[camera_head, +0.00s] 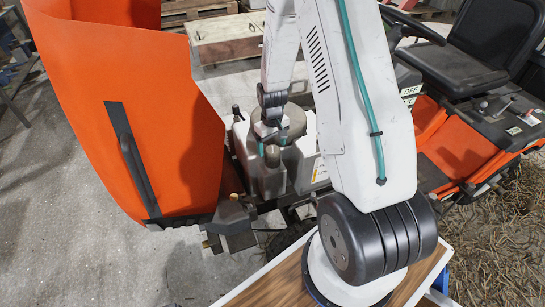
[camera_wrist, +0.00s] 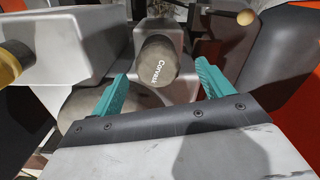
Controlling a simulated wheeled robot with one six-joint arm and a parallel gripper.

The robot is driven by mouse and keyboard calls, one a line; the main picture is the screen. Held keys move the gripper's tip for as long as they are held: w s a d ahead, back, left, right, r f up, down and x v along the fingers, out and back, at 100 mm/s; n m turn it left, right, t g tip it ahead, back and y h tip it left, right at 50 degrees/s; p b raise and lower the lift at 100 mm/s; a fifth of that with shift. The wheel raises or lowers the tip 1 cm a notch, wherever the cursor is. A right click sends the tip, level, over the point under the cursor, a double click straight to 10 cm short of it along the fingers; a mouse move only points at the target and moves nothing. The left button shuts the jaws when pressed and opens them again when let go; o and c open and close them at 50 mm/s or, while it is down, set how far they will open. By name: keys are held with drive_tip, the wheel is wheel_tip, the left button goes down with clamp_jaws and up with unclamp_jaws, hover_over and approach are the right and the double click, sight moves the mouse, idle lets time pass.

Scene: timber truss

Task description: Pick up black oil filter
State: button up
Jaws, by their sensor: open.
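A short cylinder with white lettering (camera_wrist: 158,60), seen end-on and looking dark grey-brown, is likely the oil filter. It sticks out from a pale grey block of the engine in the wrist view. My gripper (camera_wrist: 162,72) is open, with its two teal fingers on either side of the cylinder's near end. A gap shows at each side, and the jaws hold nothing. In the head view my gripper (camera_head: 272,145) hangs over the grey engine part (camera_head: 270,178). I cannot make out the filter there.
A raised orange hood (camera_head: 150,110) stands left of the engine. The orange vehicle's body and black seat (camera_head: 495,45) are at right. In the wrist view a grey box-like part (camera_wrist: 70,40) lies close on the left, and a dark rounded part (camera_wrist: 275,55) on the right.

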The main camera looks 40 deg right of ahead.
sight(272, 149)
drive_tip(key=f, duration=0.6)
drive_tip(key=shift+w+d+f, duration=0.15)
drive_tip(key=shift+d+f, duration=0.05)
drive_tip(key=shift+f, duration=0.15)
drive_tip(key=c, duration=1.3)
drive_tip(key=shift+r, duration=0.45)
wheel_tip(272, 149, up, 3)
drive_tip(key=s+a+r, duration=0.1)
drive_tip(key=s, duration=1.5)
